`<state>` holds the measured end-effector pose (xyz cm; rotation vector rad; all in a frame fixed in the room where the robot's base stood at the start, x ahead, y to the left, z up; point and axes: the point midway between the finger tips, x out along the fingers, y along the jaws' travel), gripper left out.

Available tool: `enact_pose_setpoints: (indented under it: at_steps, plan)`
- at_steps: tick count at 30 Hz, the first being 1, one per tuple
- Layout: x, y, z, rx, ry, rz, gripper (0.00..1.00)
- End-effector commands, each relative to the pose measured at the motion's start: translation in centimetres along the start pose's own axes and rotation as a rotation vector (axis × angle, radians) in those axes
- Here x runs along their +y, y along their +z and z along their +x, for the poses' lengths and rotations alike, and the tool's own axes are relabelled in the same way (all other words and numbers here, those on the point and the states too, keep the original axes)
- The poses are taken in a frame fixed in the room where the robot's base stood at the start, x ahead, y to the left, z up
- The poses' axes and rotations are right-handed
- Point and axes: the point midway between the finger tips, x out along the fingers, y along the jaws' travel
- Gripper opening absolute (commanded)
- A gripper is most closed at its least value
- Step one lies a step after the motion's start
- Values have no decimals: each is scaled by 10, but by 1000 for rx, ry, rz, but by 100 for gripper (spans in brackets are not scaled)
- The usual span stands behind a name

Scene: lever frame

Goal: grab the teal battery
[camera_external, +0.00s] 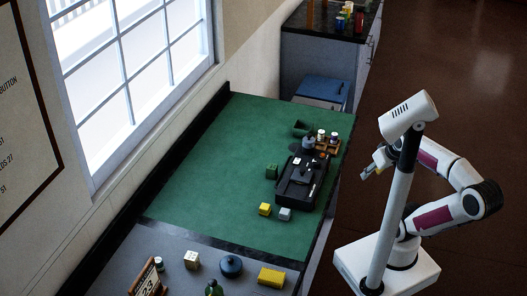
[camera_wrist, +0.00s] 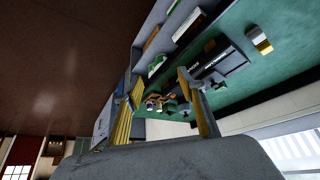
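I cannot pick out a teal battery for certain in either view. In the external view a green block (camera_external: 271,171) sits on the green tabletop (camera_external: 200,180), left of a black lever frame (camera_external: 298,182). A yellow block (camera_external: 264,209) and a pale grey-blue block (camera_external: 285,214) sit in front of the frame. My gripper (camera_external: 368,172) is in the air to the right of the table, apart from these things. In the wrist view my gripper (camera_wrist: 160,85) has its two fingers spread, with nothing held between them. A small green thing (camera_wrist: 157,66) shows beyond the fingers, too small to name.
Small jars in a brown holder (camera_external: 328,142) and a dark container (camera_external: 302,128) stand behind the frame. A grey counter in front carries a yellow block (camera_external: 271,277), a dark blue pot (camera_external: 231,266) and a white die (camera_external: 191,259). The left of the green top is clear.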

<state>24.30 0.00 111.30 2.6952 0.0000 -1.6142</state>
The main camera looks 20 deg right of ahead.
Motion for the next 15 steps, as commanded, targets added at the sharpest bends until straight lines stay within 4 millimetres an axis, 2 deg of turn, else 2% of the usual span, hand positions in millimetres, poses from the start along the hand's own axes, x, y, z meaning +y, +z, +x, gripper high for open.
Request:
enact_pose_setpoints:
  at_steps: [11,15]
  plan:
    - [0,-1,0,1,-1,-2,41]
    - [-3,-9,0,9,-4,-14,41]
